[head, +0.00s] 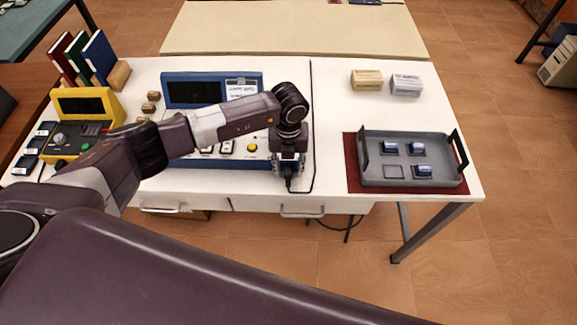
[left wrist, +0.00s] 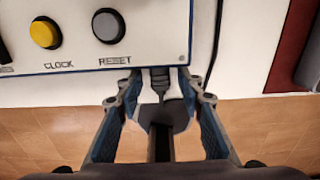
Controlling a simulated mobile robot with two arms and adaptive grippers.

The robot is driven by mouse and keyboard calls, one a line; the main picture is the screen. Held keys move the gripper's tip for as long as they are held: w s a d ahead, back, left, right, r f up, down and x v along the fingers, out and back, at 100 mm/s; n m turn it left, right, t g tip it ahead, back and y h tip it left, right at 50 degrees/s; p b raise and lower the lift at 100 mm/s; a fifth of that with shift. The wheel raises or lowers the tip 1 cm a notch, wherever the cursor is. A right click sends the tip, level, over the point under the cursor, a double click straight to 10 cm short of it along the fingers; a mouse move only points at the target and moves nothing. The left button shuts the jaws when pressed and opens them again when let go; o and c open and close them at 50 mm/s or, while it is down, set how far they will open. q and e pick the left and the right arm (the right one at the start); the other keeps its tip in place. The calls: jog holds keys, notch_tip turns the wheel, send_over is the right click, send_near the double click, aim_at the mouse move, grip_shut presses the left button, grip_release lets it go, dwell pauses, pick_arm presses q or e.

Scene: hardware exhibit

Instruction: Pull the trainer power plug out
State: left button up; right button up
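The trainer is a blue-framed board with a dark screen (head: 194,92) on the white table. Its front right corner, with a yellow CLOCK button and a grey RESET button (left wrist: 108,26), shows in the left wrist view. The dark power plug (left wrist: 160,80) is at the trainer's front edge, its cable (head: 313,130) running beside the trainer. My left gripper (head: 288,172) is at that corner, pointing at the plug. In the left wrist view its fingers (left wrist: 159,88) stand on either side of the plug, with light gaps between. My right gripper is out of view.
A grey tray (head: 412,183) with several blue modules lies on a dark red mat (head: 351,165) at the right. Two small boxes (head: 367,80) stand behind it. A yellow device (head: 87,103) and binders (head: 99,54) are at the left.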

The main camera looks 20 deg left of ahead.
pick_arm(q)
jog(key=shift+f, duration=0.1)
grip_shut()
dwell(0.3)
